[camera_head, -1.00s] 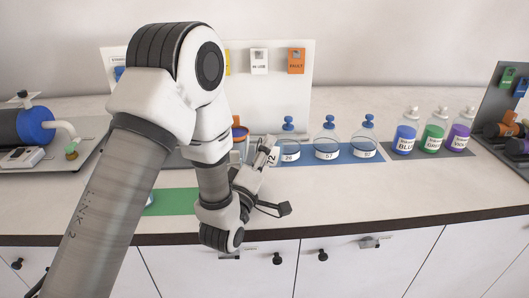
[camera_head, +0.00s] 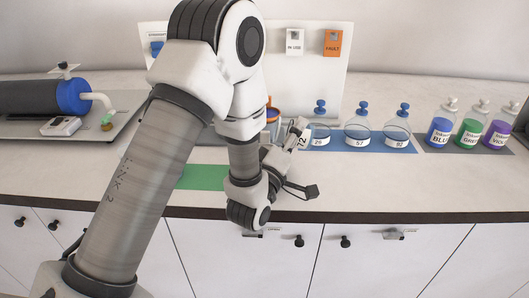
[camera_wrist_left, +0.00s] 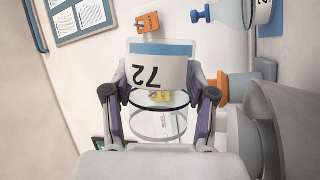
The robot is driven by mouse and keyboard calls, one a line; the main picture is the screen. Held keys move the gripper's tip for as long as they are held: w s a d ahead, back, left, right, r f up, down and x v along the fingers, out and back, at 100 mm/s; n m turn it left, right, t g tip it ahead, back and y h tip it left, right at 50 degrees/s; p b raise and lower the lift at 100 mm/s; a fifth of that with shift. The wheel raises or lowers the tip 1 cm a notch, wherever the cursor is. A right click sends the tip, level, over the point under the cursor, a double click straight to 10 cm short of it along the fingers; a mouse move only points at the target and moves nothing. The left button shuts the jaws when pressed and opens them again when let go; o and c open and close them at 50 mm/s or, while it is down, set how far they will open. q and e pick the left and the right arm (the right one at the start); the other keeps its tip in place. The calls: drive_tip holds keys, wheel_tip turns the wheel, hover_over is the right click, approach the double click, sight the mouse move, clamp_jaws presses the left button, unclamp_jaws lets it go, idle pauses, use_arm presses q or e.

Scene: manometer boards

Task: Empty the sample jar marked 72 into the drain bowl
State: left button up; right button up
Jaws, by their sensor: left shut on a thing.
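My left gripper (camera_wrist_left: 160,106) is shut on the sample jar marked 72 (camera_wrist_left: 155,74). In the left wrist view its white label is upside down, a blue band shows at the jar's far end, and clear glass shows between the fingers. In the head view the jar (camera_head: 303,139) is tilted and held above the counter, beside the row of flasks; my arm partly hides it and the left gripper (camera_head: 291,160). My right gripper is not in view.
Flasks with blue stoppers, including one marked 57 (camera_head: 357,135), stand on a blue mat (camera_head: 340,147). Labelled bottles (camera_head: 468,133) stand farther right. A green mat (camera_head: 203,177) looks bare. A pump-like machine (camera_head: 45,97) is at left. A white tag board (camera_head: 315,75) rises behind.

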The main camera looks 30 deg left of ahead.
use_arm(q)
drive_tip(key=shift+s+a+r+n+t+y+b, duration=0.1)
drive_tip(key=shift+r+n+t+y+b, duration=0.15)
drive_tip(key=shift+n+b, duration=0.5)
drive_tip(key=shift+a+r+n+t+y+b, duration=0.15)
drive_tip(key=shift+n+y+b, duration=0.2)
drive_tip(key=shift+n+b, duration=0.4)
idle(3.2)
drive_tip(key=shift+d+f+m, duration=0.1)
drive_tip(key=shift+f+m, duration=0.05)
drive_tip(key=shift+m, duration=0.45)
drive_tip(key=b, duration=0.4)
drive_tip(key=shift+f+b, duration=0.3)
drive_tip(key=shift+f, duration=0.1)
drive_tip(key=shift+r, duration=0.25)
drive_tip(key=shift+r+m+h+p, duration=0.2)
drive_tip(key=shift+m+h+p, duration=0.15)
drive_tip(key=shift+p, duration=0.3)
drive_tip(key=shift+d+f+m+g+h+p, duration=0.1)
drive_tip(key=shift+f+m+g+h+p, duration=0.15)
drive_tip(key=shift+m+g+p, duration=0.45)
drive_tip(key=shift+d+f+m+h+p, duration=0.15)
drive_tip(key=shift+f+m+h+p, duration=0.15)
drive_tip(key=shift+m+p, duration=0.4)
drive_tip(key=shift+w, duration=0.2)
